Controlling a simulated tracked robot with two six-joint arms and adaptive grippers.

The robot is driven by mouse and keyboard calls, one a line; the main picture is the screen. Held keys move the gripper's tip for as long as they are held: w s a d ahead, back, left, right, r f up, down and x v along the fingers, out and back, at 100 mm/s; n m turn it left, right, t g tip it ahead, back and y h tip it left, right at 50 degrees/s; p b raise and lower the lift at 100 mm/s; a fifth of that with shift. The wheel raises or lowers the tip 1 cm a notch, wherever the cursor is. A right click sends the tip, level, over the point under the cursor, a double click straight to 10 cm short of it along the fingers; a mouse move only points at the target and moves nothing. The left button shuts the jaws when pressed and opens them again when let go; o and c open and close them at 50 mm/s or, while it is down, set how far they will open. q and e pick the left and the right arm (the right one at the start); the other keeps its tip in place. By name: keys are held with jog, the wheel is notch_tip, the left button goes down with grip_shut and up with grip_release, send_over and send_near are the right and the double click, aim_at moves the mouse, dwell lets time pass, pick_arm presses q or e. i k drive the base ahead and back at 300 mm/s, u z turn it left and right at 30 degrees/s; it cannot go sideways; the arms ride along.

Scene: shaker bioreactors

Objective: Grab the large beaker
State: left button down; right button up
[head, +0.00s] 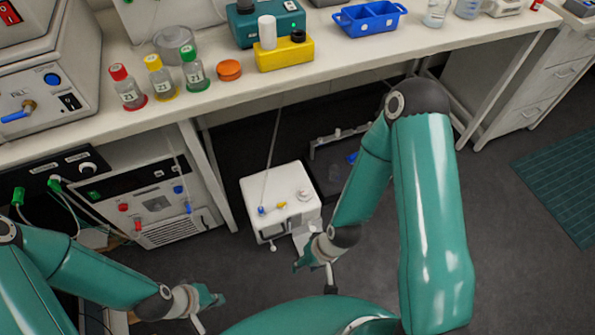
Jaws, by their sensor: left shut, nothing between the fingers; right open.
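Two clear glass vessels that look like beakers stand at the back right of the bench, cut by the top edge of the head view. One beaker (436,13) is just right of the blue tray, and another beaker (467,9) with bluish contents is to its right. I cannot tell which is larger. My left gripper (213,297) is low at the left, below bench height, shut and empty. My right gripper (303,262) is low near the middle, in front of the white box, open and empty. Both are far from the beakers.
The bench (350,65) holds bottles with red, yellow and green caps (190,70), a yellow block (284,55) and a blue tray (370,18). A white box (280,195) stands on the floor below. The bench front right of the yellow block is clear.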

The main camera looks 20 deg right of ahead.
aim_at(335, 171)
jog(key=u, duration=0.35)
jog(key=i, duration=0.25)
jog(key=u, duration=2.3)
jog(key=k, duration=2.45)
jog(key=z, duration=1.2)
jog(key=i, duration=1)
jog(key=z, duration=0.2)
